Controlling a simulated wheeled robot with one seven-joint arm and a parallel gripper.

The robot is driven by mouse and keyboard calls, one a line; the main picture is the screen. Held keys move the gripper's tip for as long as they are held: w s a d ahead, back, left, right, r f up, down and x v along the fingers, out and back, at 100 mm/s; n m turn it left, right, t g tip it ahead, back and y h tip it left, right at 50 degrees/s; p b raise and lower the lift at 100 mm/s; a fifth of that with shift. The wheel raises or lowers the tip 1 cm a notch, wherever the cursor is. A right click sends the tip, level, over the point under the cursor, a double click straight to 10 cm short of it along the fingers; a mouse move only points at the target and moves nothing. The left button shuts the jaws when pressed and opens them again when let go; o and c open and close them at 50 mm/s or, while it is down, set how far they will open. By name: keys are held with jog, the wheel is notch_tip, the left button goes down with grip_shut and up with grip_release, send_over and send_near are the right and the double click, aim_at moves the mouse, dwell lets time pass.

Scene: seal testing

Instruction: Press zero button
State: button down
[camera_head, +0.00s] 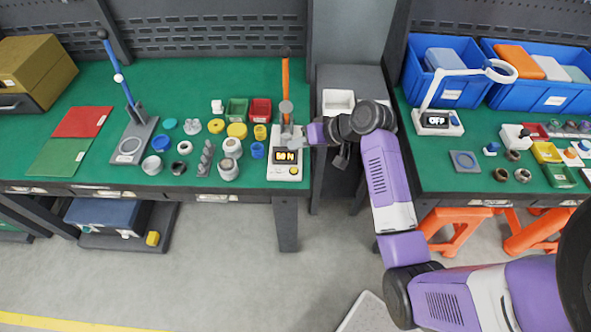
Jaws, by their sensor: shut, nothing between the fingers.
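A white tester (278,172) with a small dark display (287,156) stands at the front right of the left green bench. The glowing characters on the display are too small to read surely. A small round yellow button (294,170) sits on its front face, below the display; no label on it can be read. An orange upright post (286,78) rises behind the display. My gripper (299,140) is shut and empty, reaching in from the right just above and behind the display. Its fingertips are small here, and whether they touch the tester cannot be told.
Several cups, rings and small bins stand left of the tester, near a blue-handled press (138,122). A white tray (339,102) lies on the dark cabinet. The right bench (477,185) holds a device reading OFF (436,121), blue bins (455,92) and small parts.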

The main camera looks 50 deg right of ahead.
jog(key=b, duration=0.7)
send_over(297, 171)
notch_tip(297, 171, down, 6)
jog(key=shift+f, duration=0.2)
jog(key=shift+f+b, duration=0.4)
jog(key=shift+f, duration=0.8)
jog(key=shift+f, duration=0.15)
dwell(0.7)
jog(key=shift+f, duration=0.3)
jog(key=shift+f, duration=0.35)
dwell(0.8)
jog(key=shift+r, duration=0.1)
jog(key=shift+r+p, duration=0.7)
